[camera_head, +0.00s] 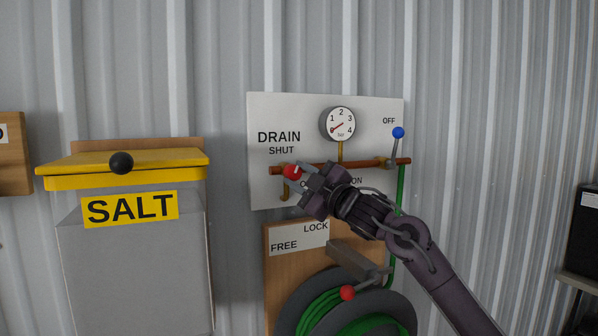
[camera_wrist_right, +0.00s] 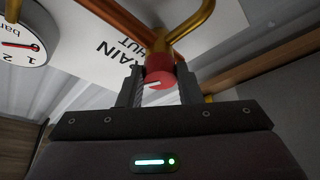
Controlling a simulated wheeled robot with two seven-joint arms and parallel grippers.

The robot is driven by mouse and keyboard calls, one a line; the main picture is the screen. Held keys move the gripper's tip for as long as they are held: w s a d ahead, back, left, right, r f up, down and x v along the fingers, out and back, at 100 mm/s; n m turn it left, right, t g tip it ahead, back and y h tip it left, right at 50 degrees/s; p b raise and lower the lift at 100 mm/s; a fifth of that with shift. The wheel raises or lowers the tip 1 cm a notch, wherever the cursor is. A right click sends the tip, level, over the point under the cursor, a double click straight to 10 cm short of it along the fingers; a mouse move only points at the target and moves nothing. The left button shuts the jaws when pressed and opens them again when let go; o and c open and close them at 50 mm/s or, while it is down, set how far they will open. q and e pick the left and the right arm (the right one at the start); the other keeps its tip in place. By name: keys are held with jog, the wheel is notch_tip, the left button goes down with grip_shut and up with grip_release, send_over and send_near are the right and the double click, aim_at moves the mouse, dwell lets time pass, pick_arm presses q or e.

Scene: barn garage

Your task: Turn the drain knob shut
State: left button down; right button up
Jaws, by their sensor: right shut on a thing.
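The red drain knob (camera_head: 291,172) sits at the left end of the copper pipe, below the words DRAIN and SHUT on the white panel. My right gripper (camera_head: 304,179) reaches it from the right and partly covers it. In the right wrist view the red knob (camera_wrist_right: 159,74) is between the two fingers of my right gripper (camera_wrist_right: 160,88), which are shut on it. A short white mark shows on the knob's face, slanted in that view. A brass pipe is behind the knob. My left gripper is not in view.
The gauge (camera_head: 338,124) reads near 0. A blue-tipped lever (camera_head: 397,134) stands upright near OFF. Below are a LOCK/FREE board (camera_head: 283,262) and a green hose reel (camera_head: 300,295) with a red knob (camera_head: 348,293). A salt bin (camera_head: 135,270) with a yellow lid stands at the left.

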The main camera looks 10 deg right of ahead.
jog(key=n+p, duration=0.1)
jog(key=n+g, duration=0.1)
jog(key=n, duration=0.1)
jog(key=shift+d+r+n+p, duration=0.1)
jog(key=shift+r+n+p, duration=0.1)
jog(key=shift+n+p, duration=0.15)
jog(key=shift+n+g+p, duration=0.45)
jog(key=shift+n+g, duration=0.05)
jog(key=shift+n, duration=0.25)
jog(key=shift+f, duration=0.1)
jog(key=o, duration=1)
jog(key=shift+c, duration=0.2)
